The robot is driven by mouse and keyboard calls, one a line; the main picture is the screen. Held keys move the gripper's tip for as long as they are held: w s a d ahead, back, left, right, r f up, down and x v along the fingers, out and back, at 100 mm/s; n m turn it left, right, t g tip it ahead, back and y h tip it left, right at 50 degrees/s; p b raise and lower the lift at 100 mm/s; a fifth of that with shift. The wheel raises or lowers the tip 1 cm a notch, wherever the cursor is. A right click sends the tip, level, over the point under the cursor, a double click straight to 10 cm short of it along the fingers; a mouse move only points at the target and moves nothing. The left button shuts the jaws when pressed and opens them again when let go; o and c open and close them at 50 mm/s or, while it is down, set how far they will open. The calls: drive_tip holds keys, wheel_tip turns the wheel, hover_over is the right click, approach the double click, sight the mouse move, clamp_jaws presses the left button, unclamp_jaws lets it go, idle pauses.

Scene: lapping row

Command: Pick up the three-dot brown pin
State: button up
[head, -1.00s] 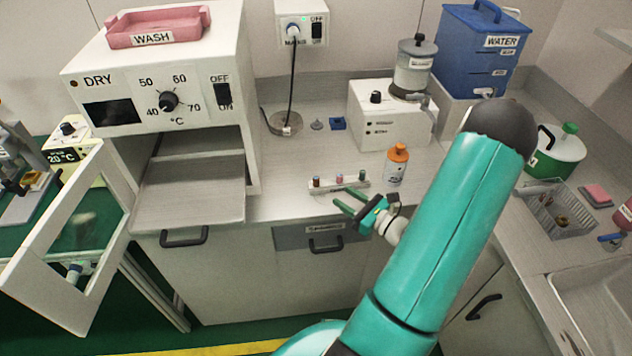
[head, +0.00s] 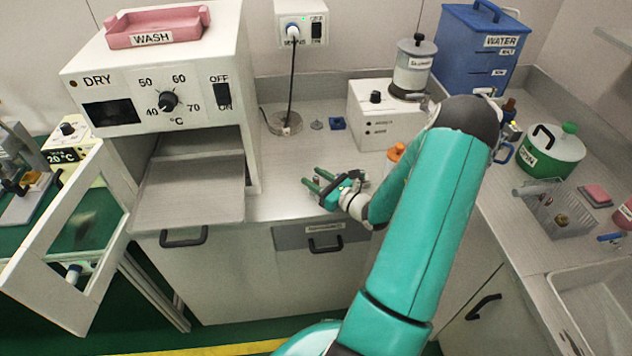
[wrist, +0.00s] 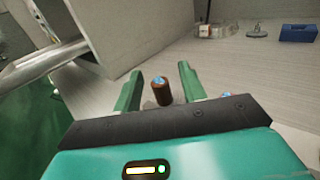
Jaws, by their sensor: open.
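A brown pin (wrist: 163,94) with a blue top stands upright between my gripper's two green fingers in the wrist view. It also shows as a small dark shape (head: 317,181) between the fingers in the head view. Its dots are too small to count. My gripper (head: 311,176) is open and low over the bench, with its fingers (wrist: 160,75) on either side of the pin. A gap shows on both sides of the pin, so neither finger appears to touch it. The pale strip holding the pins is mostly hidden by my gripper, as are the other pins.
An orange-capped bottle (head: 396,152) stands close to the right, partly behind my arm. The dryer box (head: 165,90) with its open door is at left. A blue block (head: 337,123) and grey piece lie behind on clear bench. A white machine (head: 385,120) stands at back.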

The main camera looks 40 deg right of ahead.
clamp_jaws()
drive_tip(key=shift+r, duration=0.15)
